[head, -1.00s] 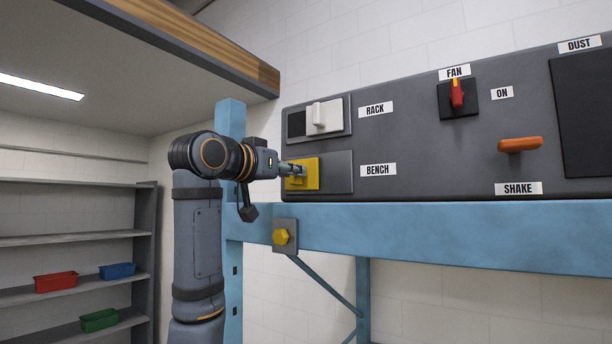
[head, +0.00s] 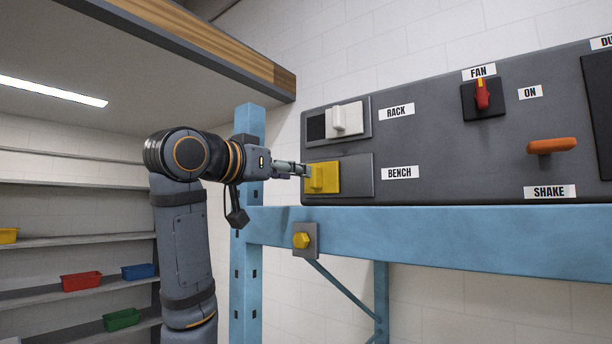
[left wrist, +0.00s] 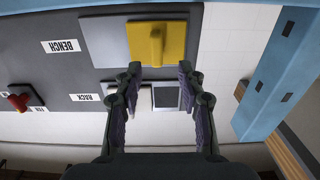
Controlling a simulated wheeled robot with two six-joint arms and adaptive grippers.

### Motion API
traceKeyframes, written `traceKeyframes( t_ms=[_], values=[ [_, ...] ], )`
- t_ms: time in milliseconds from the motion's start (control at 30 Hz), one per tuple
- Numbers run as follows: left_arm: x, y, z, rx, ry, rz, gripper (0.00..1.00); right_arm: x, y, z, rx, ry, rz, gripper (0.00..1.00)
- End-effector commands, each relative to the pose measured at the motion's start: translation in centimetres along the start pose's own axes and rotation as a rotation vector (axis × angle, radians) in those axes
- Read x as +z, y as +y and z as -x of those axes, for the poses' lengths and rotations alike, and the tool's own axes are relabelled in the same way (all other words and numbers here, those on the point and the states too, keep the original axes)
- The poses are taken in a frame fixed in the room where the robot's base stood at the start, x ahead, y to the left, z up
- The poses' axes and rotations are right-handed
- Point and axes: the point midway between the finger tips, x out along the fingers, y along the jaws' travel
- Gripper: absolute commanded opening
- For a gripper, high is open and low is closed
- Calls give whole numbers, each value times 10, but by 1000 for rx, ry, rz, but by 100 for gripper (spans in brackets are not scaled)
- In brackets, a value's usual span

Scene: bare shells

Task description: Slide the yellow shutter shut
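The yellow shutter (head: 331,178) is a flat plate with a raised grip, at the left end of its grey BENCH plate (head: 360,175). Bare grey plate shows to its right. My left gripper (head: 303,169) is just in front of the shutter, at its left side in the head view. In the left wrist view, turned upside down, its two fingers (left wrist: 160,72) are spread with nothing between the tips. The yellow shutter (left wrist: 174,42) lies just beyond them, its grip in line with the gap. My right gripper is not in view.
Above is the RACK slider with a white grip (head: 346,119). To the right on the dark panel (head: 440,165) are a red FAN knob (head: 482,94) and an orange SHAKE handle (head: 551,146). A blue beam (head: 430,238) runs below, and a wood-edged shelf (head: 215,50) overhangs.

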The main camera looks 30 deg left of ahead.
Motion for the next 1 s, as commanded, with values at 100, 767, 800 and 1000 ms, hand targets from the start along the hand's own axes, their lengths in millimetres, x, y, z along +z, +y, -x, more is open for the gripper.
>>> traceKeyframes(
  t_ms=[100, 767, 800, 1000],
  values=[
    [-1, -2, 28, -5, 3, -2, 40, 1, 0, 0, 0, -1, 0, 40],
    [0, -1, 60, 0, 0, 0, 40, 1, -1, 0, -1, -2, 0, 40],
    [0, -1, 60, 0, 0, 0, 40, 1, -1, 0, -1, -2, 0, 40],
    [0, -1, 60, 0, 0, 0, 40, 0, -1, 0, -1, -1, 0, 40]
  ],
)
